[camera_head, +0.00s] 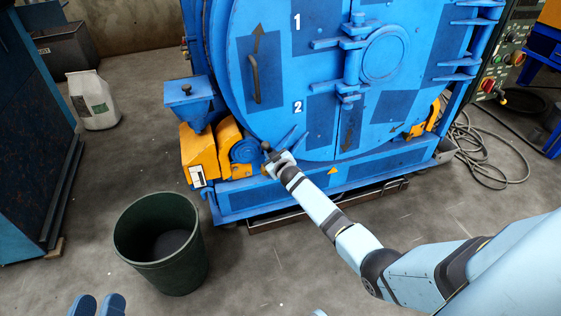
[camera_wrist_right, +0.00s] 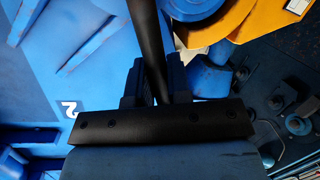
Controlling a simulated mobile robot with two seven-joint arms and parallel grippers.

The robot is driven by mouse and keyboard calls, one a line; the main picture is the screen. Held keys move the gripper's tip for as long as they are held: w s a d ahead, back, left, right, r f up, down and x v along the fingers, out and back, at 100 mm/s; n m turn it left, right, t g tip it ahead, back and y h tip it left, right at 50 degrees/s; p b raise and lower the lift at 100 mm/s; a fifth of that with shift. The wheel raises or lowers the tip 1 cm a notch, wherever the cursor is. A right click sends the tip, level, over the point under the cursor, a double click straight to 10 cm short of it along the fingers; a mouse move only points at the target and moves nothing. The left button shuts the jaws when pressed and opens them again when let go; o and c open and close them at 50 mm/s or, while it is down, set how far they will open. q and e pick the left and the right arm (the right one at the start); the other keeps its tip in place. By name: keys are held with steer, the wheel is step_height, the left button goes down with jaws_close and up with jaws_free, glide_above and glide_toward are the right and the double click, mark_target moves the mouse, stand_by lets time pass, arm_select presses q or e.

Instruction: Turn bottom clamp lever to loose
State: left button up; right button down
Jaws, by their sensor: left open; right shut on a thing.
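The bottom clamp lever is a black rod at the lower edge of the big blue round door (camera_head: 285,75). Its dark end (camera_head: 266,146) shows just past my right gripper (camera_head: 277,160). In the right wrist view, the lever (camera_wrist_right: 148,40) runs between the two dark fingers of my right gripper (camera_wrist_right: 153,85), which are shut on it. The lever's far end is hidden there.
A dark green bin (camera_head: 160,240) stands on the floor left of my right arm. A white sack (camera_head: 93,100) and a dark blue cabinet (camera_head: 30,130) are at the left. Loose cables (camera_head: 470,150) lie at the right.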

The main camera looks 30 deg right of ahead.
arm_select(q)
step_height(320, 180, down, 6)
steer(key=g+b, duration=0.2)
steer(key=b, duration=0.1)
steer(key=shift+s+d+r+m, duration=0.15)
steer(key=shift+r+m, duration=0.1)
steer(key=shift+m, duration=0.15)
arm_select(e)
steer(key=a+f+n, duration=0.1)
steer(key=a+f+n+h, duration=0.1)
steer(key=n, duration=0.1)
steer(key=shift+w+a+h, duration=0.3)
steer(key=shift+w+a, duration=0.05)
steer(key=shift+n, duration=0.3)
steer(key=c, duration=1.1)
jaws_free()
arm_select(q)
steer(key=shift+r, duration=0.15)
arm_select(e)
steer(key=shift+s, duration=0.1)
